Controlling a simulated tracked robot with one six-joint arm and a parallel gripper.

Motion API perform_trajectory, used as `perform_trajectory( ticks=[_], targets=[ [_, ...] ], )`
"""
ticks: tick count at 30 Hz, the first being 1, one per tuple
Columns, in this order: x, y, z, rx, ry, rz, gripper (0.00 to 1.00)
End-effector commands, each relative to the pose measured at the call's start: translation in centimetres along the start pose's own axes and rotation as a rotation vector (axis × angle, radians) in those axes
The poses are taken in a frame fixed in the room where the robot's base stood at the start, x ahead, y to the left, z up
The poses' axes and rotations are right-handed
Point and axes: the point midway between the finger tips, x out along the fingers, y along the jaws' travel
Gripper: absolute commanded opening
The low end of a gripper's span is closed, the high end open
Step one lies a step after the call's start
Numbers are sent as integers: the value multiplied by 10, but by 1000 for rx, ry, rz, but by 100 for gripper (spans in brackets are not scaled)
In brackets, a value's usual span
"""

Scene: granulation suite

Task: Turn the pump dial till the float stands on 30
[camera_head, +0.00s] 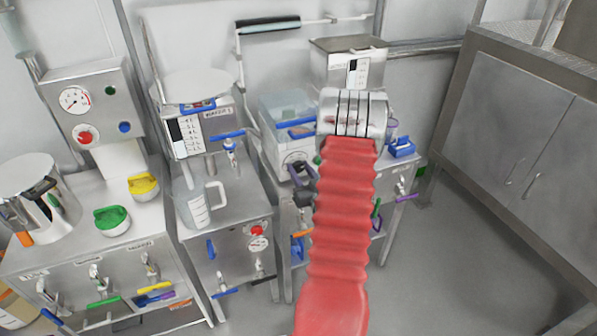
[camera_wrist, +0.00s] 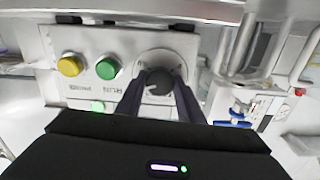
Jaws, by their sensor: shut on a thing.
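The pump dial (camera_wrist: 159,84) is a dark round knob on a pale round plate, set in a light panel in the wrist view. My gripper (camera_wrist: 157,78) has its two dark fingers on either side of the knob, shut on it. In the head view my gripper (camera_head: 299,180) is at the front of a pale box (camera_head: 278,146), partly behind my red arm sleeve; the round dial plate (camera_head: 297,157) shows just above it. I cannot make out a float or its reading. A small scale plate (camera_wrist: 265,122) at the right of the wrist view is too small to read.
A yellow button (camera_wrist: 70,66) and a green button (camera_wrist: 107,68) sit left of the dial. A blue handle (camera_wrist: 232,124) is to its right. In the head view a jug (camera_head: 193,207) stands on the bench to the left; grey cabinets (camera_head: 520,130) stand at right.

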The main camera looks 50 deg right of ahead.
Motion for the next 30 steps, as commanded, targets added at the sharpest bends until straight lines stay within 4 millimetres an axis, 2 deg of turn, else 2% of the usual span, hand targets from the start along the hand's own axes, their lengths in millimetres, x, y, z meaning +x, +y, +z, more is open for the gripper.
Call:
perform_trajectory(
  ticks=[6, 14, 15, 22, 30],
  targets=[
    [0, -3, 0, -74, 0, -6, 12],
    [0, -4, 0, -77, 0, -7, 12],
    [0, -4, 0, -77, 0, -8, 37],
    [0, -2, 0, -76, 0, -5, 53],
    [-1, -1, 0, -76, 0, -3, 53]
  ],
)
